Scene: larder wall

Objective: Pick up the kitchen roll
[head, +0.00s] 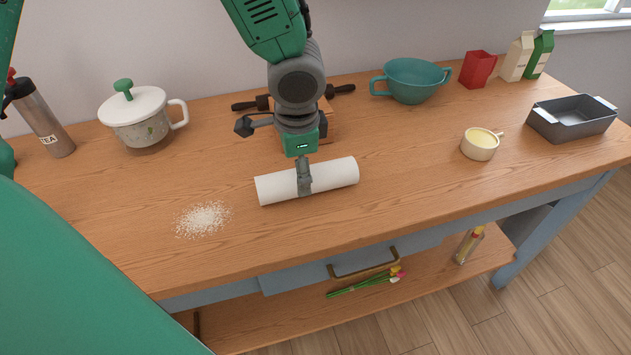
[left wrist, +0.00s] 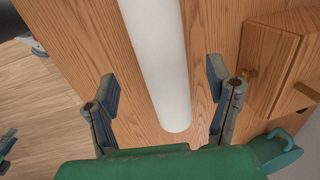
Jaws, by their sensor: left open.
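The white kitchen roll (head: 335,174) lies on its side on the wooden worktop, near the middle. My left gripper (head: 303,176) is above it, pointing down, with one finger in front of the roll's near side; the other finger is hidden in the head view. In the left wrist view the roll (left wrist: 160,60) runs between the two spread fingers of the gripper (left wrist: 160,85), with a gap on each side. The gripper is open and holds nothing.
Behind the gripper are a wooden block (head: 327,125) and a dark-handled rolling pin (head: 341,89). White grains (head: 204,219) lie left of the roll. A lidded pot (head: 140,125), teal bowl (head: 412,82), small cup (head: 479,147) and grey tin (head: 570,122) stand around; the worktop right of the roll is clear.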

